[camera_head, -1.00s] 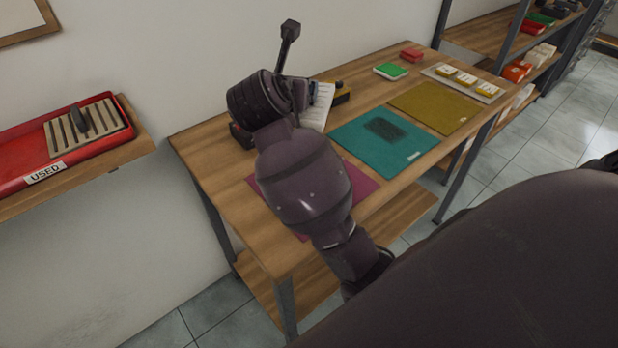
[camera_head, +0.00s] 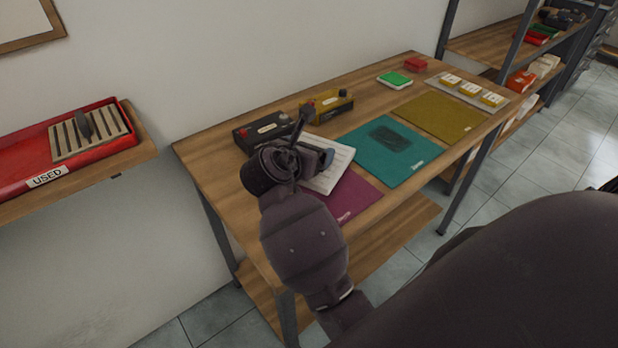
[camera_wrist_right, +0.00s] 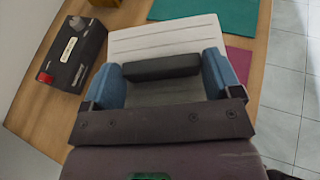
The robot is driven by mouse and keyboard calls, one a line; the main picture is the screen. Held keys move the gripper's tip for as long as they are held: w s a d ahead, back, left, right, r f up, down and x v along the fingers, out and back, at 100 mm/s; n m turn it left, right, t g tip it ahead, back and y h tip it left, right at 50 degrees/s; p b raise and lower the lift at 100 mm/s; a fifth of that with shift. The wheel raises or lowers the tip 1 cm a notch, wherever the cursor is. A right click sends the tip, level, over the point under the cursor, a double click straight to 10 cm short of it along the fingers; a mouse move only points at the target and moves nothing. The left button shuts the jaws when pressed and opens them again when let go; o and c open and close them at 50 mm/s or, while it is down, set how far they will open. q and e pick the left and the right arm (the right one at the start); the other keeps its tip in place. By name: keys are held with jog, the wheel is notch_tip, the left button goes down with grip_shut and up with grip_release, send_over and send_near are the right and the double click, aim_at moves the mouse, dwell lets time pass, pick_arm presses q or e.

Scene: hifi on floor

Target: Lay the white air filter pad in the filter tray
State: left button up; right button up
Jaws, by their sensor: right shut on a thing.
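The white air filter pad (camera_head: 330,166) is tilted above the magenta mat on the workbench in the head view. It is ribbed and also shows in the right wrist view (camera_wrist_right: 168,38), with a dark bar (camera_wrist_right: 161,67) across it between the blue fingers. My right gripper (camera_head: 311,158) is shut on the pad at this dark bar; its fingers also show in the wrist view (camera_wrist_right: 162,78). A red tray (camera_head: 20,171) labelled USED stands on the shelf at left and holds a beige slatted pad (camera_head: 92,133) with a dark grip. I cannot identify another filter tray. My left gripper is not in view.
The magenta mat (camera_head: 357,197), teal mat (camera_head: 388,152) and olive mat (camera_head: 443,115) lie along the front of the bench. Red and green boxes stand at the far end.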

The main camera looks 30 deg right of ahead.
jog(key=shift+f+b, duration=0.45)
jog(key=shift+f, duration=3.5)
jog(key=shift+f, duration=0.1)
jog(key=o, duration=0.8)
jog(key=shift+c, duration=0.2)
